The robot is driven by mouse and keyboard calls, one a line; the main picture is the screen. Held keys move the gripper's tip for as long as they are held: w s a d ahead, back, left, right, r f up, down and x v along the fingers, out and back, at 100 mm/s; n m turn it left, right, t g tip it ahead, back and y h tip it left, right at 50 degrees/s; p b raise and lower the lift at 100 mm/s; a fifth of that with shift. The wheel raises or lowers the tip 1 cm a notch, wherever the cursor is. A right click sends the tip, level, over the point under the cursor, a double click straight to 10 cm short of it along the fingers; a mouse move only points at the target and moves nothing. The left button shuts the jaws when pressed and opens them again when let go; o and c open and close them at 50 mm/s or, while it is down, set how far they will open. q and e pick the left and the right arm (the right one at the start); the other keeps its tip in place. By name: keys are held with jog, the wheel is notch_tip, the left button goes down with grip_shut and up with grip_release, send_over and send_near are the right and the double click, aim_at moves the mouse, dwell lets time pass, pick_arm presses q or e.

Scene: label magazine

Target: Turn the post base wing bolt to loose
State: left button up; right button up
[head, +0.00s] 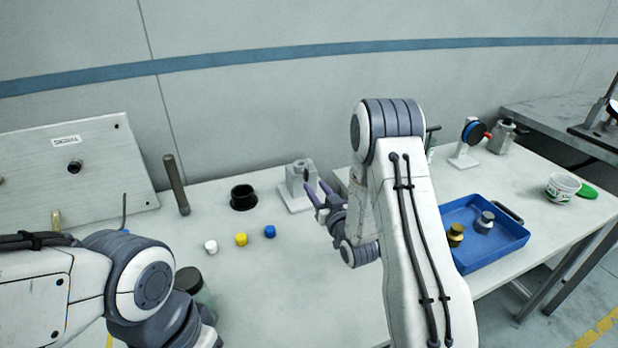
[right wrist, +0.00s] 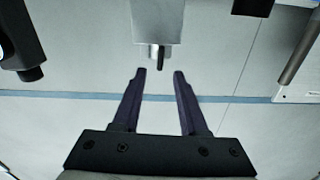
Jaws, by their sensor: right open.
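The post base is a grey block on a pale plate (head: 296,203) on the table, left of my right arm. It also shows as a pale grey block (right wrist: 157,20) at the top of the right wrist view. The wing bolt (right wrist: 155,54) shows there as a small metal piece with a dark edge under the block; its turn angle is hard to tell. My right gripper (head: 324,192) is open and empty beside the base. Its fingertips (right wrist: 158,72) lie either side of the bolt's line, apparently apart from it. My left gripper is not in view; only its arm shows.
A dark upright rod (head: 176,186), a black cup (head: 243,198) and white (head: 211,246), yellow (head: 241,239) and blue (head: 270,231) caps stand left of the base. A blue tray (head: 507,243) is at right. The table's front middle is clear.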

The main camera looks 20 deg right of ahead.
aim_at(307, 176)
jog(key=w, duration=0.5)
jog(key=shift+w+a+p, duration=0.1)
jog(key=shift+w+p, duration=0.05)
jog(key=shift+p, duration=0.15)
grip_shut()
